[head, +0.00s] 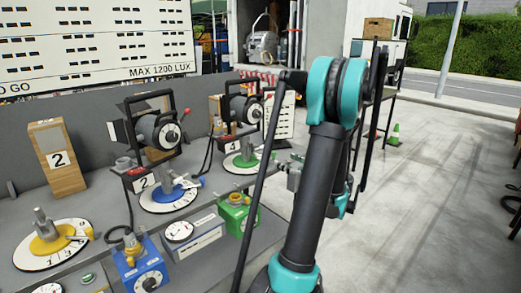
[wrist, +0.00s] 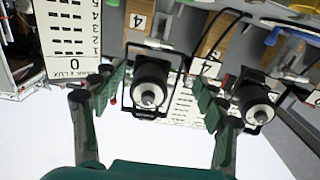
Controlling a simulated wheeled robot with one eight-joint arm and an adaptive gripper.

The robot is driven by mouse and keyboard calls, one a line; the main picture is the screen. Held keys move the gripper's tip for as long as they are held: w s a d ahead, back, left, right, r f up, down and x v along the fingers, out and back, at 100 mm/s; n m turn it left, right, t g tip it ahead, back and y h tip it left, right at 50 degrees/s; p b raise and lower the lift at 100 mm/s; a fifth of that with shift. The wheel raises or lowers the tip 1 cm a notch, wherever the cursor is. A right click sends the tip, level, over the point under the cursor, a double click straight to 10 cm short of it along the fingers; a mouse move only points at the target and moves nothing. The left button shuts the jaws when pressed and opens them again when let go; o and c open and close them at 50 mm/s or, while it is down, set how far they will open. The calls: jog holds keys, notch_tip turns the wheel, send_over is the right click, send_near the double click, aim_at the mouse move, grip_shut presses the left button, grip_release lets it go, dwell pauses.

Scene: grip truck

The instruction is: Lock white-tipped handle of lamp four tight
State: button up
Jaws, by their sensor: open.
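Lamp four (head: 243,108), a black lamp with a pale round face in a black yoke, stands above a "4" label (head: 232,145) and a green-hubbed dial (head: 246,160) in the head view. I cannot make out its white-tipped handle for certain. In the wrist view my gripper (wrist: 160,94) is open and empty, its two green fingers wide apart. A black lamp with a pale face (wrist: 149,92) shows between the fingers, apparently beyond them. A "4" label (wrist: 205,68) shows to its right; I cannot tell which lamp it belongs to.
Lamp two (head: 158,130) stands left of lamp four, above a blue-hubbed dial (head: 168,196). A wooden block marked 2 (head: 57,158), a yellow-hubbed dial (head: 50,242), and blue (head: 140,272) and green (head: 238,215) boxes crowd the bench. Open pavement (head: 430,170) lies right.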

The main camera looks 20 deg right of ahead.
aim_at(260, 148)
jog(key=x, duration=1.7)
jog(key=shift+w, duration=0.1)
jog(key=c, duration=1.2)
jog(key=shift+o, duration=0.2)
